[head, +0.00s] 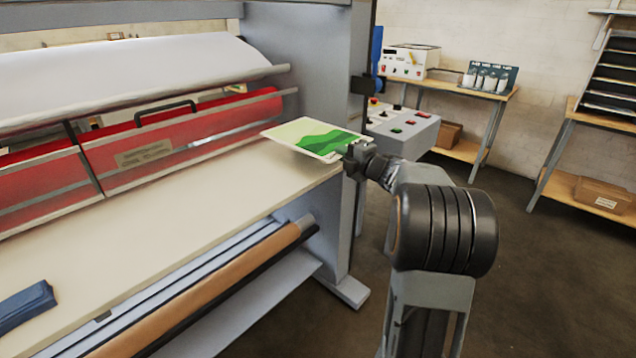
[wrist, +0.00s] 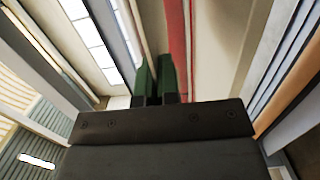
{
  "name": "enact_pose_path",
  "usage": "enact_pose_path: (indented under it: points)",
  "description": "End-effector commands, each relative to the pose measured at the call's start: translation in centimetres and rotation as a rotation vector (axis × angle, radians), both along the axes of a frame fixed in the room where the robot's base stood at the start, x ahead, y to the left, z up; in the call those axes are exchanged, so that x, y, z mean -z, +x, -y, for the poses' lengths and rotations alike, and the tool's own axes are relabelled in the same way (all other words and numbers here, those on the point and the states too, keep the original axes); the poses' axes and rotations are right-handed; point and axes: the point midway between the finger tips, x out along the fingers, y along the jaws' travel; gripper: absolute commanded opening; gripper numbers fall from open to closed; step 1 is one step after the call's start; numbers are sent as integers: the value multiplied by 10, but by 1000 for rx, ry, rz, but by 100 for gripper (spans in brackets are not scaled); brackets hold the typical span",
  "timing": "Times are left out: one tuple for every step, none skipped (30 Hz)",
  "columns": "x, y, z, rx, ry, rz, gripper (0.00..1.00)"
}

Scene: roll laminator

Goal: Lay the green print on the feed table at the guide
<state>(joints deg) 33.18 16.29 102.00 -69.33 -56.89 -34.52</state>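The green print (head: 318,138), a pale sheet with green hill shapes, is in the head view at the right end of the feed table (head: 215,190). My gripper (head: 348,154) is shut on the print's right edge. The print looks nearly level and seems to be held a little above the table; the exact gap cannot be told. In the wrist view, the two dark green fingers (wrist: 156,82) are close together, and the print cannot be made out there. I cannot pick out the guide with certainty.
A red guard (head: 185,135) with a black handle runs behind the table. A folded blue cloth (head: 25,303) lies at the table's near left. A grey control box (head: 402,130) stands just right of the print. The middle of the table is clear.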

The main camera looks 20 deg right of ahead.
Motion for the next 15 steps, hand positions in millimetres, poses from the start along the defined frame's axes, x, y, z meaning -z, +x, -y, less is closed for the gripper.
enact_pose_path:
  points:
    - [6,2,-14,-5,2,-2,0]
    - [12,3,-19,-4,3,-3,0]
    - [20,4,-23,-3,3,-2,0]
    - [25,4,-27,-3,3,-3,0]
    - [30,5,-31,-3,2,-3,0]
    - [35,6,-36,-3,2,-2,0]
    - [39,6,-39,-3,3,-2,0]
    - [41,7,-42,-3,1,0,0]
    - [45,7,-45,-3,1,-1,0]
    - [47,7,-47,-3,1,0,0]
    - [49,8,-49,-3,1,0,0]
    - [51,8,-50,-4,1,0,0]
    - [52,8,-51,-4,0,1,0]
    - [53,9,-52,-3,0,1,0]
    - [54,9,-53,-3,0,1,0]
